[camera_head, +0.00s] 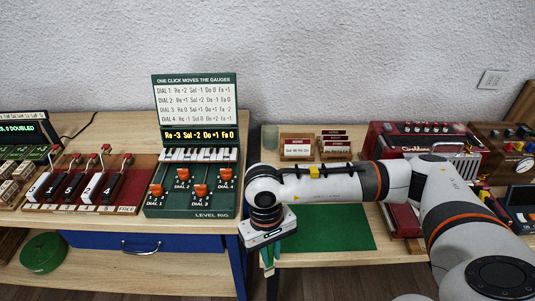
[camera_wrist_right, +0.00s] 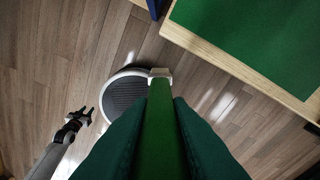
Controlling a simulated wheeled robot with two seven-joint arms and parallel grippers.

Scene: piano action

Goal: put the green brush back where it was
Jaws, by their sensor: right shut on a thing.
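My right gripper (camera_head: 268,258) hangs at the front edge of the tables, by the gap between them, fingers pointing down. In the right wrist view its two dark green fingers (camera_wrist_right: 160,125) are shut on the green brush (camera_wrist_right: 161,120), a long green bar with a pale end pointing away over the floor. In the head view the wrist mostly hides the brush. My left gripper (camera_wrist_right: 82,117) shows small at the left of the right wrist view, its dark fingers apart and empty; it is not seen in the head view.
A green mat (camera_head: 325,235) lies bare on the right table. Small label boxes (camera_head: 297,148) and a red device (camera_head: 400,140) stand behind my arm. The left table holds the green level rig (camera_head: 190,205) and a red lever board (camera_head: 130,190). A round green seat (camera_head: 43,253) is lower left.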

